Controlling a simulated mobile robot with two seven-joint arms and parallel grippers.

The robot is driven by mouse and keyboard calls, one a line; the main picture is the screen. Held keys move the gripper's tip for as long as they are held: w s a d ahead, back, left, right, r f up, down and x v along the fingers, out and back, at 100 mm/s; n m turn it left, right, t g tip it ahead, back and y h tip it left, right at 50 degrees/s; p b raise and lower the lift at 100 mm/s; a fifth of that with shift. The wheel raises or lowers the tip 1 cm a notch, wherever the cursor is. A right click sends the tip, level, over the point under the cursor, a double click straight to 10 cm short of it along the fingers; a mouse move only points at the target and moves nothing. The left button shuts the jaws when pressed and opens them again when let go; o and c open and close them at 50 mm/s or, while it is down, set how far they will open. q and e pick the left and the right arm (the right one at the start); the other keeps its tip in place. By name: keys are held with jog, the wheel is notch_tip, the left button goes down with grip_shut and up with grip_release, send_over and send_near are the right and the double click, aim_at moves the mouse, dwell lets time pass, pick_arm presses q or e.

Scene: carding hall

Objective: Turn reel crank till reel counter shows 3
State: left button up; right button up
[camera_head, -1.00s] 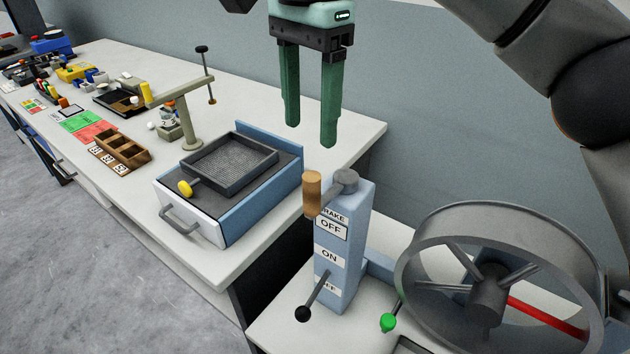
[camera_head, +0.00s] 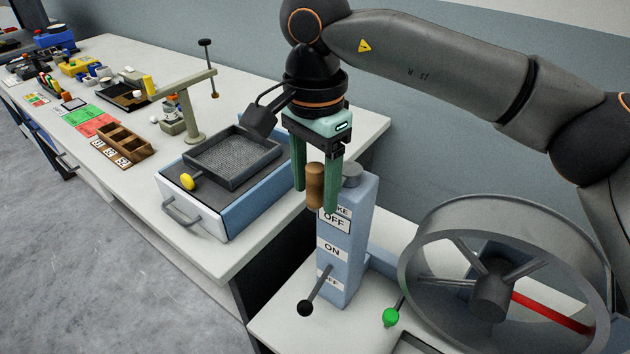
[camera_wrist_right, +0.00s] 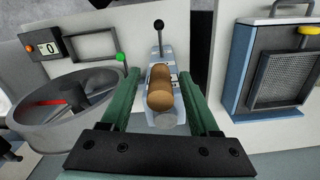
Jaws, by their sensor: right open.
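The reel crank's brown wooden handle (camera_head: 315,186) stands upright on a short grey arm on top of the blue post (camera_head: 345,235). My right gripper (camera_head: 316,200) is open, with its green fingers down on either side of the handle. In the right wrist view the handle (camera_wrist_right: 159,90) sits between the two fingers, with gaps at both sides. The reel (camera_head: 490,290) is a large grey drum with one red spoke. The reel counter (camera_wrist_right: 47,48) shows in the right wrist view and reads 0. My left gripper is not in view.
A brake lever with a black knob (camera_head: 305,308) sticks out of the post's front, near ON and OFF labels. A green knob (camera_head: 391,317) stands beside the reel. A blue-sided unit with a mesh tray (camera_head: 222,181) is on the bench to the left.

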grip_shut()
dwell(0.5)
dwell(0.9)
